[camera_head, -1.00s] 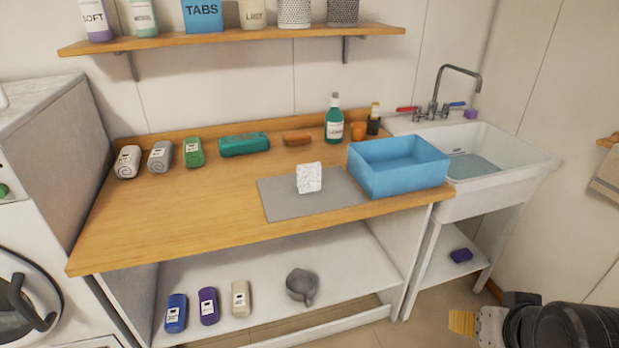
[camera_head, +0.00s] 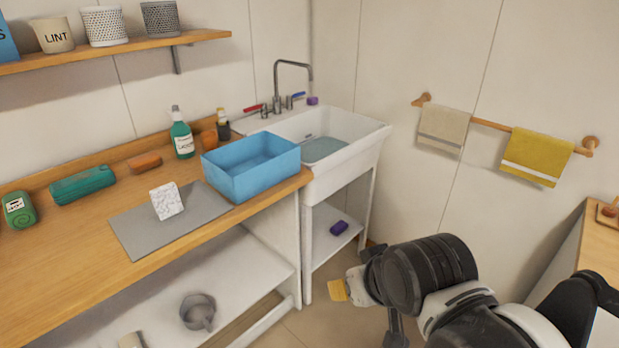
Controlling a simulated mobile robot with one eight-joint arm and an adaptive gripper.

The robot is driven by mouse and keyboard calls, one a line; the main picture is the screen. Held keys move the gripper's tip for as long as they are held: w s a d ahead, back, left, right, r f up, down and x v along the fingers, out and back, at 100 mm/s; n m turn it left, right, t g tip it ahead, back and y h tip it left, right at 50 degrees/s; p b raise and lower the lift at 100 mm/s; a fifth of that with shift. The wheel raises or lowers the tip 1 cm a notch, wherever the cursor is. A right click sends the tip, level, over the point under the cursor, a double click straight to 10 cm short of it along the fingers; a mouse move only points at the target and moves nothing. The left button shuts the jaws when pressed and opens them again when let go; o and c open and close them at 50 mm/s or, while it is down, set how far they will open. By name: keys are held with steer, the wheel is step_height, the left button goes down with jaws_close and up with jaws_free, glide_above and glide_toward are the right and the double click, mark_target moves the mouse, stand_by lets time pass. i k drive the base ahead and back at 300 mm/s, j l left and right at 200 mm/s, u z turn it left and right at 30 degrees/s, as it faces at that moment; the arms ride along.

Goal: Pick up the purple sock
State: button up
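No object in the current view can be surely told as the purple sock. A small purple block (camera_head: 339,228) lies on the shelf under the sink, and another purple piece (camera_head: 312,100) sits on the sink's back ledge. Whether either is a sock I cannot tell. The purple roll on the lower shelf, seen earlier, is out of frame now. My gripper (camera_head: 342,290) shows at the lower right, in front of the sink, with a yellow part at its end. Its fingers are too unclear to tell open from shut.
A wooden counter (camera_head: 80,235) holds a blue bin (camera_head: 250,168), a grey mat (camera_head: 135,235) with a white block, and a green bottle (camera_head: 182,135). A grey pot (camera_head: 198,311) stands on the lower shelf (camera_head: 245,260). Towels hang on the right wall. Floor shows before the sink.

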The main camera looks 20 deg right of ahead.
mark_target(165, 199)
steer(key=i+j+u, duration=0.15)
steer(key=i+u, duration=0.35)
steer(key=i, duration=0.15)
steer(key=i+u, duration=0.5)
steer(key=i, duration=0.15)
